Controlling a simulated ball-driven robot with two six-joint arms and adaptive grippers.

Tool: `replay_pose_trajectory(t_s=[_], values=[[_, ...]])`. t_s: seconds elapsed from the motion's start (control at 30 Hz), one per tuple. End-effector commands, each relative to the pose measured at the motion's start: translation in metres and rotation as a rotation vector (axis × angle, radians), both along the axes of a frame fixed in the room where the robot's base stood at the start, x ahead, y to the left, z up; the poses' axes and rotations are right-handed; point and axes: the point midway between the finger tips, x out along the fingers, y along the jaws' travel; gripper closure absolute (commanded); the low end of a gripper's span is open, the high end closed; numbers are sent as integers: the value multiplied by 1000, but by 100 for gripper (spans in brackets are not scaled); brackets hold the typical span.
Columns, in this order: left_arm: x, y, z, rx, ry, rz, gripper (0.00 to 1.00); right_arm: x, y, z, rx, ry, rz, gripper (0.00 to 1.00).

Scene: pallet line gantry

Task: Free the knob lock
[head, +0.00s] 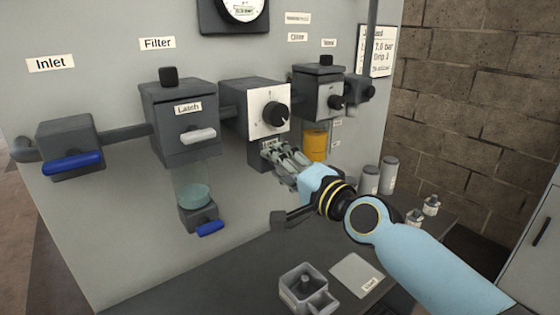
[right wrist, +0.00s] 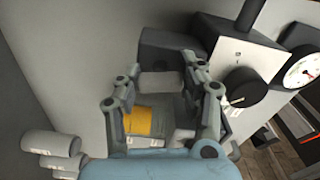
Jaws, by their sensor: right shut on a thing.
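The black knob (head: 275,113) sits on the white dial plate (head: 256,123) of the regulator block in the middle of the wall panel. In the right wrist view, the knob (right wrist: 243,88) is right of the fingers. Just below the dial plate is a labelled lock piece (head: 268,144), partly hidden by my fingers. My right gripper (head: 281,153) is at this piece, shut on it. In the right wrist view, a grey block (right wrist: 162,84), apparently the lock piece, lies between the two fingers (right wrist: 165,88). My left gripper is not in view.
The filter block (head: 183,112) with a white latch is to the left. The lubricator's yellow bowl (head: 315,144) is close behind my right gripper. Grey canisters (head: 369,180), a small tray (head: 304,288) and a plate (head: 357,275) are on the bench below.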

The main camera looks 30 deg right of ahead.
Motion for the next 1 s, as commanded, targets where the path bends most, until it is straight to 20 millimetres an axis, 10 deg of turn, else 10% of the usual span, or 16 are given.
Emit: replay_pose_trajectory(t_s=[1.0], values=[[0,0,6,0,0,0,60,0,0,-2,237,35,0,92]])
